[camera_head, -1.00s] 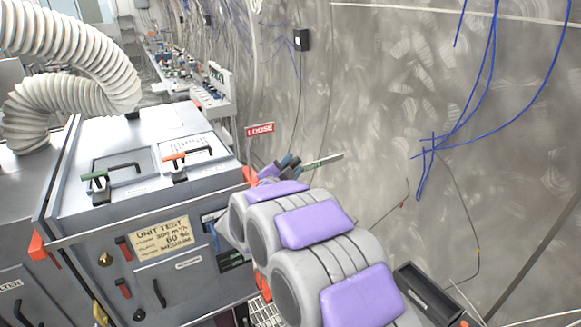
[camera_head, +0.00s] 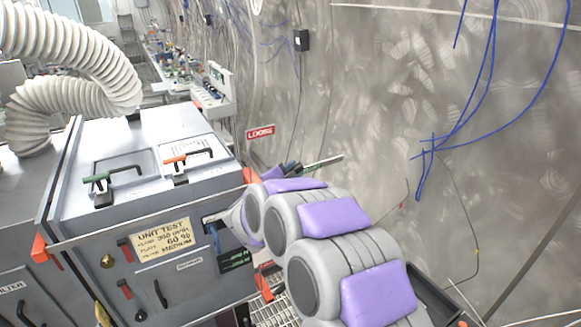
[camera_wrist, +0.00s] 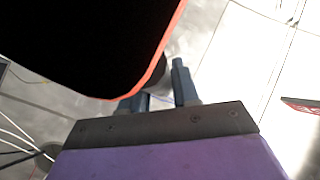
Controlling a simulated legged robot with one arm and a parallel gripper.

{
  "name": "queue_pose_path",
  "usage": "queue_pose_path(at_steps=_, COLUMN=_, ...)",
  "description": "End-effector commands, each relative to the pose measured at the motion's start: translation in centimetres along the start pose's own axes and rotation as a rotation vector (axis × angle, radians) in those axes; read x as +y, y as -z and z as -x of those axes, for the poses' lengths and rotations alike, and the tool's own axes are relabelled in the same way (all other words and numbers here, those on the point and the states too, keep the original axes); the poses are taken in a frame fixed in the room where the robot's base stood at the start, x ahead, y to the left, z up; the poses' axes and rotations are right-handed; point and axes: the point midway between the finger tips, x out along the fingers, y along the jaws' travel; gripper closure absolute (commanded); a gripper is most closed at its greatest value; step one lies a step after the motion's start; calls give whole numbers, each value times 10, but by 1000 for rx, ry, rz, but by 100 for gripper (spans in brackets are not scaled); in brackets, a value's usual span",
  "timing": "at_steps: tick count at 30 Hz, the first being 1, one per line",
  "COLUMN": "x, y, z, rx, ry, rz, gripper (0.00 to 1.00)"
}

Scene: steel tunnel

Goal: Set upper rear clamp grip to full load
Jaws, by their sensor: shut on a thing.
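The upper rear clamp appears to be the orange piece (camera_head: 250,176) at the grey machine's far right corner. A red sign reading LOOSE (camera_head: 260,132) shows just above it. My gripper (camera_head: 290,169) is beside this corner, mostly hidden behind my grey and purple arm. In the wrist view my gripper (camera_wrist: 158,92) has two blue-grey fingers, one partly covered by a large black shape with an orange rim (camera_wrist: 150,85). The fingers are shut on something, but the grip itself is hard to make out. Another red label (camera_wrist: 300,105) is cut off at the right edge.
A ribbed white hose (camera_head: 75,50) arches at left. The curved steel wall (camera_head: 390,90) with blue cables stands at right.

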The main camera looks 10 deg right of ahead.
Motion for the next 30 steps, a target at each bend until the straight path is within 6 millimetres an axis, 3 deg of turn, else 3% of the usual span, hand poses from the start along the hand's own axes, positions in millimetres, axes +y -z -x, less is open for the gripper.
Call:
queue_pose_path(at_steps=17, x=12, y=-5, z=-5, rx=-68, ry=-75, rz=-73, gripper=100)
queue_pose_path(at_steps=18, x=12, y=-5, z=-5, rx=-67, ry=-75, rz=-73, gripper=66)
queue_pose_path(at_steps=24, x=11, y=-5, z=-5, rx=-67, ry=-73, rz=-73, gripper=48)
queue_pose_path(at_steps=30, x=11, y=-5, z=-4, rx=-67, ry=-72, rz=-73, gripper=48)
